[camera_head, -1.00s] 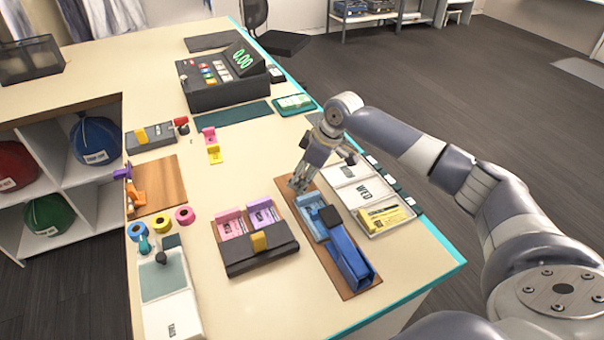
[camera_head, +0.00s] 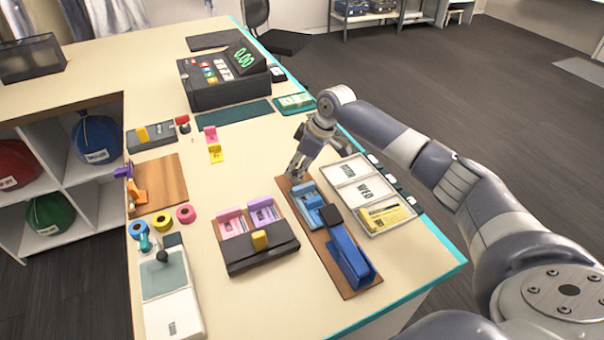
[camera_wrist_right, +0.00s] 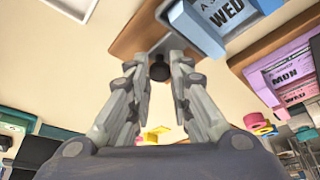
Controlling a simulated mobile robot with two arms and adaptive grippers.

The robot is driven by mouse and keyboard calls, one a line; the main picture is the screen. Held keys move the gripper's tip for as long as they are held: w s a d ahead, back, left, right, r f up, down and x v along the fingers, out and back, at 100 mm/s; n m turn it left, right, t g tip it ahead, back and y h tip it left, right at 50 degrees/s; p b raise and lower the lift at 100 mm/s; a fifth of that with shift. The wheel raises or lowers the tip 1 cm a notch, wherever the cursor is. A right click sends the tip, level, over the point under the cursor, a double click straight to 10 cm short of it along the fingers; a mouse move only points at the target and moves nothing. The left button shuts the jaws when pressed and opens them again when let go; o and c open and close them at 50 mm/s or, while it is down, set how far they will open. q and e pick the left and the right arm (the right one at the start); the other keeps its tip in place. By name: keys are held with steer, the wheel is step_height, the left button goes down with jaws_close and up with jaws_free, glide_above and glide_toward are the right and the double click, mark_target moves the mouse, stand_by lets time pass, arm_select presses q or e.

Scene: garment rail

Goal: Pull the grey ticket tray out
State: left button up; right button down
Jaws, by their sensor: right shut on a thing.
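The grey ticket tray, with light-blue tickets (camera_head: 308,207) in it, lies on a brown board (camera_head: 312,240) in front of a blue machine (camera_head: 348,258) with a black block. In the right wrist view its grey end (camera_wrist_right: 172,46) carries a dark round knob (camera_wrist_right: 160,68), and a blue ticket reads WED. My right gripper (camera_head: 294,177) is at the far end of the board. In the wrist view its fingers (camera_wrist_right: 160,75) are shut on the knob, which partly hides between them. Most of the tray is covered by the tickets. My left gripper is out of view.
A dark box (camera_head: 262,252) with pink and purple tickets stands left of the board.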

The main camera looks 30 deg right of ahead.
steer(key=w, duration=0.3)
steer(key=shift+w+d+b, duration=0.1)
steer(key=shift+w+b, duration=0.1)
steer(key=shift+b, duration=0.2)
steer(key=shift+w, duration=0.25)
steer(key=shift+d+r, duration=0.1)
steer(key=shift+r, duration=0.05)
steer(key=shift+w+r, duration=0.1)
steer(key=c, duration=1.5)
jaws_free()
steer(key=shift+o, duration=0.2)
steer(key=shift+w+f, duration=0.1)
steer(key=shift+f, duration=0.1)
